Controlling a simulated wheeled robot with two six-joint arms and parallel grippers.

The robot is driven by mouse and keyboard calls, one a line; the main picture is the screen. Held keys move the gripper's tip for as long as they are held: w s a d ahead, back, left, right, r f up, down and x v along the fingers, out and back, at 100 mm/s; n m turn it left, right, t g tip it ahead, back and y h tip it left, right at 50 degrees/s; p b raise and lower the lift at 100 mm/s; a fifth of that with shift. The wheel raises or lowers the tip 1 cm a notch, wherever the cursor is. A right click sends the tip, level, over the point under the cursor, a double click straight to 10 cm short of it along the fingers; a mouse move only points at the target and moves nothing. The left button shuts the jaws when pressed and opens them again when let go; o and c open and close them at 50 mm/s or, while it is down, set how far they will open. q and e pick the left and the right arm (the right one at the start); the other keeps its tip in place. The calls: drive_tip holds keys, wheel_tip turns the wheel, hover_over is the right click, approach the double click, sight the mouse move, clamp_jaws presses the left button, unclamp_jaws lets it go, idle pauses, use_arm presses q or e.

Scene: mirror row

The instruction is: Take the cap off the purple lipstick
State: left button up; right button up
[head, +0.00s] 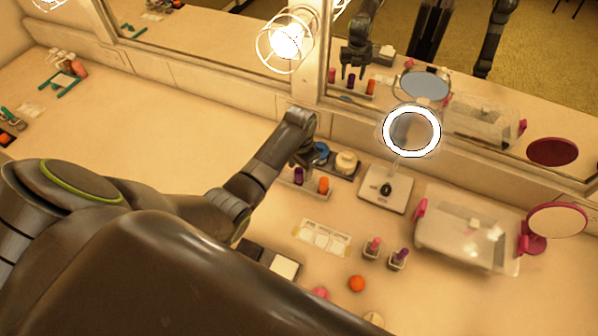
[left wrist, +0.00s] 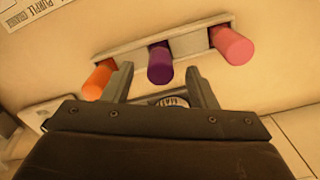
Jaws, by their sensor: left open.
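A purple lipstick (head: 298,175) stands in a low rack below the mirror, beside an orange one (head: 323,185). In the left wrist view the purple lipstick (left wrist: 160,62) is in the middle of the rack (left wrist: 187,43), with orange (left wrist: 98,79) on the left and pink (left wrist: 232,46) on the right. My left gripper (left wrist: 160,72) is open, one finger on each side of the purple lipstick, with gaps showing; I cannot tell the depth between them. Another purple lipstick (head: 401,254) stands in a small holder farther right. My right gripper is not in view.
A ring-light mirror (head: 386,131) stands on a white base (head: 384,190) right of the rack. A clear box (head: 467,232) and a round pink mirror (head: 557,220) are farther right. The counter at the left is mostly clear.

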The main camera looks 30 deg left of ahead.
sight(300, 170)
use_arm(q)
drive_tip(key=shift+f, duration=0.7)
drive_tip(key=c, duration=1)
drive_tip(key=shift+r, duration=0.1)
wheel_tip(300, 170, up, 10)
drive_tip(key=shift+f+b, duration=0.15)
drive_tip(key=shift+b, duration=0.3)
drive_tip(key=shift+r+p, duration=2.35)
drive_tip(key=shift+p, duration=0.6)
